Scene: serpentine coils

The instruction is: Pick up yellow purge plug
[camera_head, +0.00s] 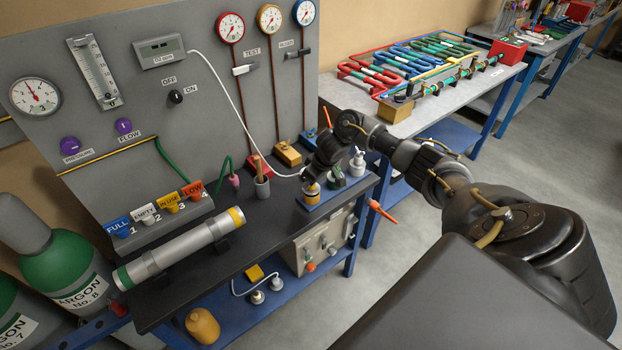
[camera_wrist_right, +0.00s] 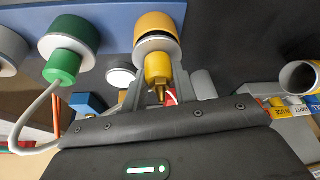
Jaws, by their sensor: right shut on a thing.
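The yellow purge plug (camera_wrist_right: 157,68) has a narrow body with a brass tip and a wider yellow collar with a pale ring. In the head view its yellow part (camera_head: 311,194) shows at the blue rack (camera_head: 330,192) on the dark bench's right end. My right gripper (camera_head: 314,180) comes down over it, its fingers on both sides of the plug's body in the wrist view (camera_wrist_right: 160,92). It is shut on the plug. The plug still lines up with the rack; I cannot tell whether it is lifted. My left gripper is not in view.
A green plug (camera_wrist_right: 63,66) with a grey hose stands beside the yellow one. A white bottle (camera_head: 357,162) stands at the rack's right end. A long metal cylinder (camera_head: 180,250) lies along the bench front.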

